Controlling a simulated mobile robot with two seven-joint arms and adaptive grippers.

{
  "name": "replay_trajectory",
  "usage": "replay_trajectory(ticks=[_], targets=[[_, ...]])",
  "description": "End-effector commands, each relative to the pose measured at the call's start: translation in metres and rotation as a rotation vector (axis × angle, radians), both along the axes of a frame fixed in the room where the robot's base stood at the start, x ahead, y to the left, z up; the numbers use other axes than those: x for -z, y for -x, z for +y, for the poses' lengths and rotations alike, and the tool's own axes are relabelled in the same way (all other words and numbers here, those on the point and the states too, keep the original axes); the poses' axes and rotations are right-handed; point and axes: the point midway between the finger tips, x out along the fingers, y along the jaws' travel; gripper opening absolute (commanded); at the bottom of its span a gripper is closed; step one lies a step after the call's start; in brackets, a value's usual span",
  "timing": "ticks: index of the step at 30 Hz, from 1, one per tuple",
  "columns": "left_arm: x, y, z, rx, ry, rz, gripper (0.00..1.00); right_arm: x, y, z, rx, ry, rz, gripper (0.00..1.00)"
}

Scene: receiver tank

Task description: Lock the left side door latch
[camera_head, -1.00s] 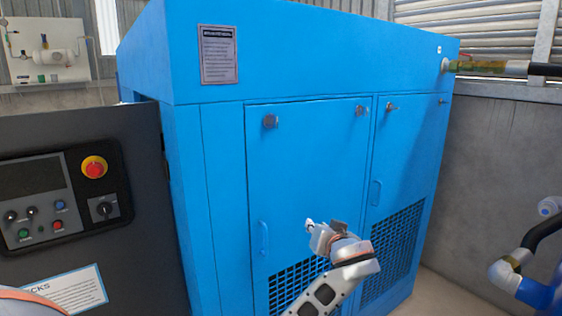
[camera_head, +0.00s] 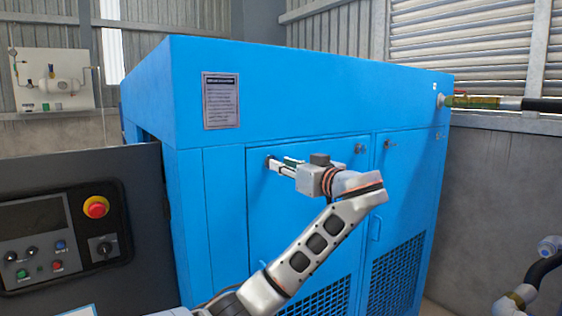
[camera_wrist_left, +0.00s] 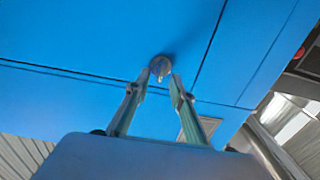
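The left side door (camera_head: 300,225) is a blue panel on the front of the big blue cabinet and looks closed. Its round metal latch at the upper left corner (camera_wrist_left: 161,66) shows in the left wrist view, with a small tab pointing toward my gripper. My left gripper (camera_wrist_left: 161,80) is open, one finger on each side of the latch, with gaps visible; I cannot tell whether either finger touches it. In the head view my left gripper (camera_head: 280,165) reaches to this latch and mostly hides it. My right gripper is not in view.
Another latch (camera_head: 360,149) is at the door's upper right, and one (camera_head: 387,144) is on the right door. A dark control panel (camera_head: 70,235) with a red emergency button (camera_head: 96,207) stands at the left. A pipe (camera_head: 485,102) runs out at the right.

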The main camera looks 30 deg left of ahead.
Motion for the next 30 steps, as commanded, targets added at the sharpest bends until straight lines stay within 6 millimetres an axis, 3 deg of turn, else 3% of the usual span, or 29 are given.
replay_trajectory(ticks=[4, 14, 17, 30], targets=[[-0.0008, -0.0047, 0.0124, -0.001, -0.001, 0.000, 0.23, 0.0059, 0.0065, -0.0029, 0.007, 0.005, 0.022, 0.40], [0.0007, -0.0063, 0.0151, 0.001, 0.001, 0.000, 0.23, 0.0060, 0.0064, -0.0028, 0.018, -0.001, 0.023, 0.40], [0.0006, -0.0063, 0.0151, 0.001, 0.001, 0.001, 0.00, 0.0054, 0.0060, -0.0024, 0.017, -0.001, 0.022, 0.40], [0.0019, -0.0064, 0.0147, 0.001, -0.011, 0.032, 0.00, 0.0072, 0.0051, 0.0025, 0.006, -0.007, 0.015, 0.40]])
